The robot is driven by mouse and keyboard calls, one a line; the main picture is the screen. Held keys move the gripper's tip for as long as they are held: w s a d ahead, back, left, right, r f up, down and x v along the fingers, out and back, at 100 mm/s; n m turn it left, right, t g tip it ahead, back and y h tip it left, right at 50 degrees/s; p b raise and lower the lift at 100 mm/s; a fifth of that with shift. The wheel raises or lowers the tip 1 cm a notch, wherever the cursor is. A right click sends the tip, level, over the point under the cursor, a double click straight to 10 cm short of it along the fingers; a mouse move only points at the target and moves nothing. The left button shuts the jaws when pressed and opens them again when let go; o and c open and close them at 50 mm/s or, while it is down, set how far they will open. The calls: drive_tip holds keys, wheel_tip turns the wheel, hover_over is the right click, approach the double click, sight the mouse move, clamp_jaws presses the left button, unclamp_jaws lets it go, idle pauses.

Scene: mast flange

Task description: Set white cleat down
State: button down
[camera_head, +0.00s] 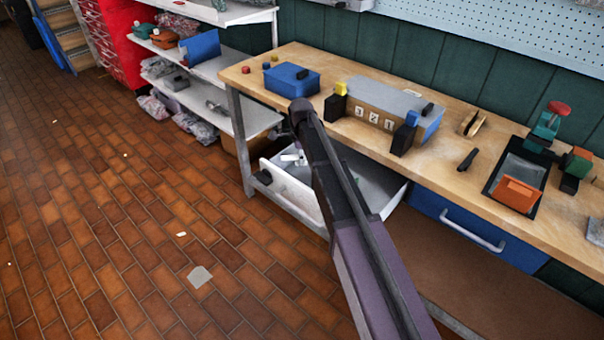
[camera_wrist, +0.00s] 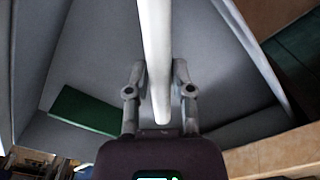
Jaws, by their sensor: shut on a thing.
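The white cleat (camera_wrist: 154,45) is a long, pale bar in the wrist view. It runs from the top edge down between the fingers of my gripper (camera_wrist: 159,75), which is shut on it. Below it is the grey inside of an open drawer (camera_wrist: 90,85). In the head view this is the white drawer (camera_head: 377,182) pulled out under the workbench, and my arm crosses over it. My arm hides most of the gripper and cleat there. I cannot tell whether the cleat touches the drawer floor.
A green block (camera_wrist: 88,110) lies in the drawer at the left of the wrist view. The wooden bench top (camera_head: 345,62) carries a blue box (camera_head: 290,80), a numbered block (camera_head: 385,108) and a black tray with an orange piece (camera_head: 517,194). Brick floor is open at left.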

sight(301, 175)
drive_tip(key=shift+f+b, duration=0.4)
drive_tip(key=shift+f, duration=0.3)
drive_tip(key=shift+f+b, duration=1.85)
drive_tip(key=shift+f, duration=0.05)
drive_tip(key=shift+f, duration=0.1)
drive_tip(key=shift+c, duration=2.4)
unclamp_jaws()
wheel_tip(301, 175, up, 12)
drive_tip(key=p, duration=1.2)
